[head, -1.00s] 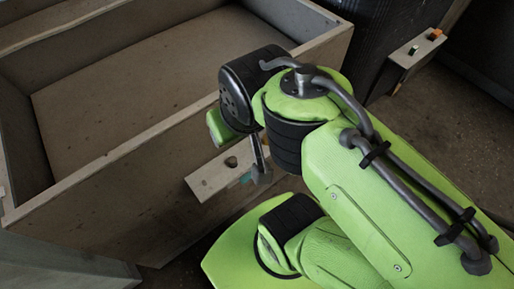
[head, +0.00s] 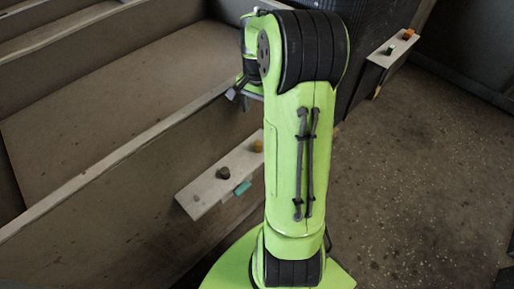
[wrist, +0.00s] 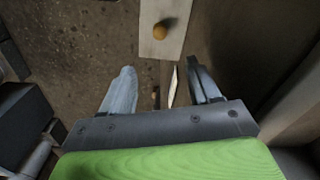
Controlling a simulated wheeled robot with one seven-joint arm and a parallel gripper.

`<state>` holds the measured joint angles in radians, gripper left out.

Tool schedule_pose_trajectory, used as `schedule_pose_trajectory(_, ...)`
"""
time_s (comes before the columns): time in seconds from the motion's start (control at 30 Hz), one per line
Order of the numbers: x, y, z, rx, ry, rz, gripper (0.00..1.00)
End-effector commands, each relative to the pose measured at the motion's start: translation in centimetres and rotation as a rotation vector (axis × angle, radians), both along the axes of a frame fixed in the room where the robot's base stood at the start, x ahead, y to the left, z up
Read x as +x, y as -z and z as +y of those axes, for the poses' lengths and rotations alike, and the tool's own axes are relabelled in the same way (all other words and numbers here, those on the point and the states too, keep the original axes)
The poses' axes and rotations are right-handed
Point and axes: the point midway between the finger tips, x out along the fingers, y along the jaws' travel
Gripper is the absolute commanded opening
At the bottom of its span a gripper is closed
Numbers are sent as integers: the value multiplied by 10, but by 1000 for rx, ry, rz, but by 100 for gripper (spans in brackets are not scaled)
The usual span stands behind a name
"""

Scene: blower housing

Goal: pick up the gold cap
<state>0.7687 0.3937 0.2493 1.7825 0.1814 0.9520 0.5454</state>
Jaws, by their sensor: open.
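A gold cap (head: 257,146) stands at the right end of a narrow pale ledge (head: 208,190), close beside my arm in the head view. In the wrist view a gold cap (wrist: 163,31) stands on a pale strip (wrist: 165,12), beyond my fingertips and near the top edge. My gripper (wrist: 162,85) is open, with nothing between its fingers. In the head view my gripper (head: 238,88) is small and partly hidden by the wrist, above and left of the gold cap and apart from it.
A dark cap (head: 223,173) stands on the same ledge, and a teal piece (head: 242,188) shows at its lower edge. A large open-topped housing (head: 120,105) fills the left. Another ledge (head: 385,50) at upper right bears an orange and a green piece. Speckled floor (head: 420,170) is clear at right.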

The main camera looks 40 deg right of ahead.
Motion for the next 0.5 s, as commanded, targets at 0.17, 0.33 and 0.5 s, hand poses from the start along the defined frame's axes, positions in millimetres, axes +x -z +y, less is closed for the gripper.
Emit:
schedule_pose_trajectory(0.17,0,22,-12,20,53,10,61)
schedule_pose_trajectory(0.33,0,63,-10,20,51,12,61)
schedule_pose_trajectory(0.5,0,104,-10,20,49,12,61)
